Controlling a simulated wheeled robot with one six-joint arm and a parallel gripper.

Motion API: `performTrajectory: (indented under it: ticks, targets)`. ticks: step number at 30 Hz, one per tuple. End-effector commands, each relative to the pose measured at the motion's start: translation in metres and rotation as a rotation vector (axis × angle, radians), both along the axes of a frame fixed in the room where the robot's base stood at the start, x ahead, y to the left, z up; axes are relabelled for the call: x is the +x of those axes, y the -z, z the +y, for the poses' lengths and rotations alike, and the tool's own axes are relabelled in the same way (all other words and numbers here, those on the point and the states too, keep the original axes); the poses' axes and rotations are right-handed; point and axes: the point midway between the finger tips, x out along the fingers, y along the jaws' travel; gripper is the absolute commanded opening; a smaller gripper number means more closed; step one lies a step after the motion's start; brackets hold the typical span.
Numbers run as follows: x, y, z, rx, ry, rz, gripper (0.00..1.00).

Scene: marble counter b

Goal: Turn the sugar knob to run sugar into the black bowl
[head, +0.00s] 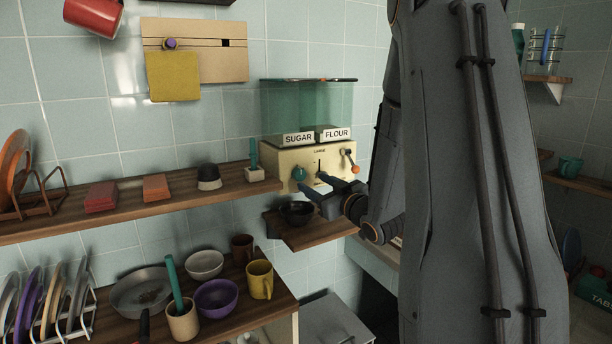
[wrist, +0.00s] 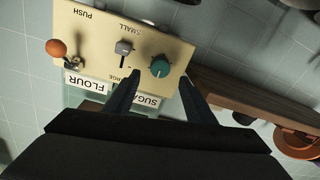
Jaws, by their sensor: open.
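The cream dispenser (head: 283,160) has green clear bins labelled SUGAR and FLOUR. The round teal knob (head: 299,173) is on its front, below the SUGAR label; it also shows in the wrist view (wrist: 160,67). The black bowl (head: 297,211) sits on a small wooden shelf under the dispenser, partly behind my gripper. My gripper (head: 315,183) is open and empty in front of the panel. In the wrist view, its fingertips (wrist: 160,79) lie to either side of the knob's line, with the knob just beyond them. I see no clear contact.
A grey slider (wrist: 124,47) and an orange-tipped lever (head: 354,168) are beside the knob. A long wooden shelf (head: 125,208) with red and orange blocks runs left. Bowls, a yellow mug (head: 260,280) and a pan stand on the lower counter. My arm hides much of the right.

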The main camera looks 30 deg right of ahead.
Motion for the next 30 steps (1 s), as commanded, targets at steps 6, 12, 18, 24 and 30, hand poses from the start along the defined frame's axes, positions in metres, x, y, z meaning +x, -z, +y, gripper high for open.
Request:
performTrajectory:
  ticks: [6, 12, 18, 24, 30]
  targets:
    - [0.035, -0.001, 0.004, 0.0, -0.002, 0.001, 0.5]
    - [0.056, -0.001, 0.005, 0.0, -0.001, 0.001, 0.5]
    - [0.061, 0.0, 0.006, 0.0, 0.0, 0.002, 0.5]
    - [0.061, 0.0, 0.006, 0.0, 0.0, 0.002, 0.43]
    - [0.061, 0.0, 0.005, 0.0, 0.0, 0.002, 0.1]
